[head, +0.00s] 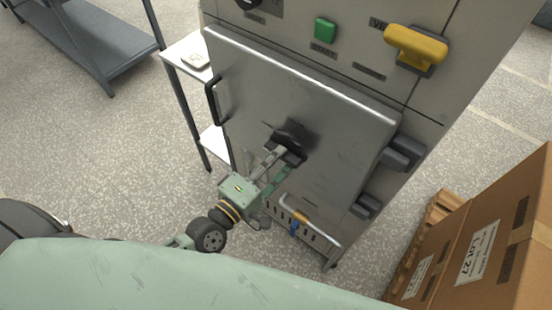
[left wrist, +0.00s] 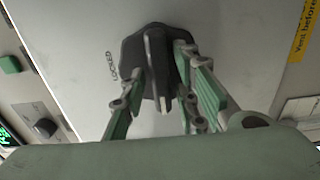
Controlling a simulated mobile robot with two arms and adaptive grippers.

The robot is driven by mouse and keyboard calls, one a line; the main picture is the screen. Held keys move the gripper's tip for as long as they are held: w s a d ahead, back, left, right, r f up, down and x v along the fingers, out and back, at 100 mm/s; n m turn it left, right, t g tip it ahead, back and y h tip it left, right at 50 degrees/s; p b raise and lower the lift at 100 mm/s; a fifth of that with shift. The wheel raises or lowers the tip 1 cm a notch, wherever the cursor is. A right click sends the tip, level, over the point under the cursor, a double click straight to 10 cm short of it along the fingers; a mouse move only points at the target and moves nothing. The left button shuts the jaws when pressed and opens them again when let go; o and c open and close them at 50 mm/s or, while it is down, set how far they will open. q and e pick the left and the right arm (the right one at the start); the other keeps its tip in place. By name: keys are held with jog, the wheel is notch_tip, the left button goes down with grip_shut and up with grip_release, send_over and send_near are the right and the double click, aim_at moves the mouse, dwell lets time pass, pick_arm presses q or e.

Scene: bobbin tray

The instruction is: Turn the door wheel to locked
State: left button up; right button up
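The door wheel (head: 290,138) is a dark knob in the middle of the grey metal door (head: 330,98). In the left wrist view the wheel (left wrist: 157,52) shows a raised bar on a dark plate, with the word LOCKED printed on the door to its left. My left gripper (head: 281,158) is at the wheel. Its green-padded fingers (left wrist: 163,78) lie on either side of the bar, their tips close to it. Whether they press on it I cannot tell. The fingers partly hide the wheel. My right gripper is not in view.
The door has a dark handle (head: 213,100) on its left edge and dark hinge blocks (head: 402,153) on its right. A yellow handle (head: 416,44) and green button (head: 325,30) are above. Cardboard boxes (head: 490,240) stand at right, a white shelf (head: 183,58) at left.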

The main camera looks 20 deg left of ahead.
pick_arm(q)
grip_shut()
jog(key=shift+m+p, duration=3.85)
jog(key=shift+m, duration=5.15)
jog(key=shift+o, duration=1.5)
grip_release()
jog(key=shift+s, duration=0.1)
